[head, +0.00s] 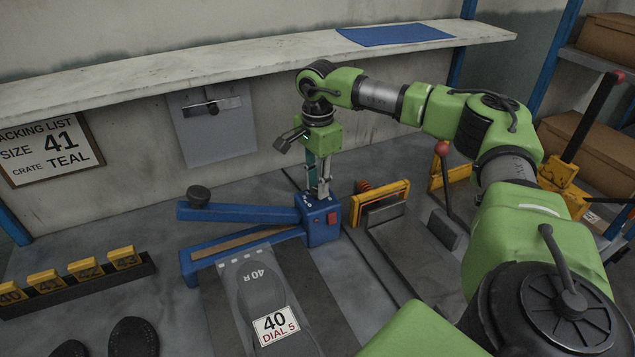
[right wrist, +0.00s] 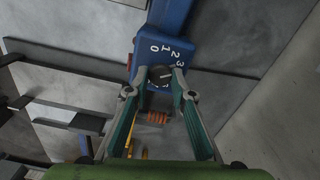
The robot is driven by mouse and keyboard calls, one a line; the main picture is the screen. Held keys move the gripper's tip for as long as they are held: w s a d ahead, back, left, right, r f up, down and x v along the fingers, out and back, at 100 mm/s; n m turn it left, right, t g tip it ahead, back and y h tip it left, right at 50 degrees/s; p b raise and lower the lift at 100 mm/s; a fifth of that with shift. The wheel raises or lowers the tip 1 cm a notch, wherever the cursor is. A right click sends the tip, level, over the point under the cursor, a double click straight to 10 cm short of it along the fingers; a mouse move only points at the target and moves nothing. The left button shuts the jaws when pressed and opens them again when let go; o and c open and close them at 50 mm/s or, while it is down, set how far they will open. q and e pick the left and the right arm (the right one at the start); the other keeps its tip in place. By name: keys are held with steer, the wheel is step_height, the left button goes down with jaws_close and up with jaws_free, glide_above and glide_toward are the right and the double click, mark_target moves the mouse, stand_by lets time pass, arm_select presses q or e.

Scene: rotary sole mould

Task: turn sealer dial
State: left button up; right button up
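The blue sealer (head: 318,226) stands on the bench, with a long blue arm reaching left and a black knob (head: 198,196) on that arm. My right gripper (head: 319,192) points down onto the top of its blue box. In the right wrist view the dark round sealer dial (right wrist: 160,74) sits between the fingertips of my right gripper (right wrist: 160,77), which appear to touch it on both sides. White numbers 0, 1, 2 and 3 show around its far side; other marks and the dial's setting are hidden or unclear. My left gripper is not in view.
A card (head: 275,326) reading "40 DIAL 5" lies on the grey sole mould (head: 262,289). A yellow-framed part (head: 380,203) stands close right of the sealer. A shelf (head: 230,66) runs behind. Yellow number blocks (head: 84,268) sit in a rack at left.

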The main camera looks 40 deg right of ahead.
steer(key=shift+c, duration=1.3)
steer(key=m+p, duration=0.1)
steer(key=m, duration=0.4)
steer(key=shift+m, duration=0.3)
steer(key=m, duration=0.6)
steer(key=shift+r+p, duration=0.1)
steer(key=shift+p, duration=0.25)
steer(key=shift+m, duration=0.3)
steer(key=o, duration=1.1)
